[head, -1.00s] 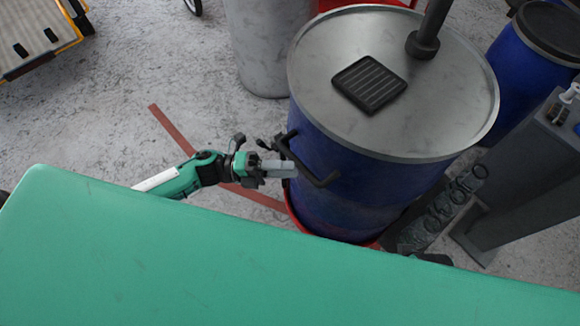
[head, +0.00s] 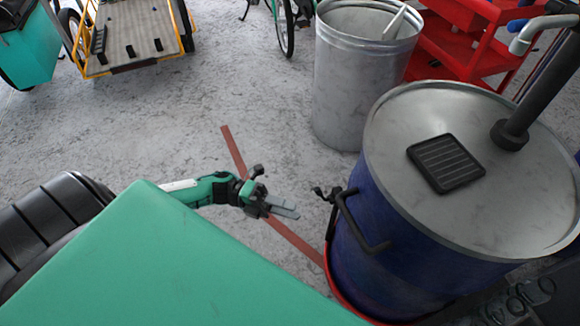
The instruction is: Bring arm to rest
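My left gripper (head: 287,209) shows in the head view at the end of my green and black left arm (head: 207,190). It is over the floor, left of a blue drum (head: 385,237) and apart from the drum's black handle (head: 361,222). Its pale fingers lie close together with a thin gap seeming to show between them; I see nothing held in them, but I cannot tell how far they are open. My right gripper is not in view.
The blue drum has a grey metal lid (head: 500,205) with a black vented pad (head: 445,163) and a dark post. A grey metal bin (head: 345,95) and a red cart (head: 470,45) stand behind. A yellow-framed cargo bike (head: 130,40) is at the upper left. Clear floor lies between.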

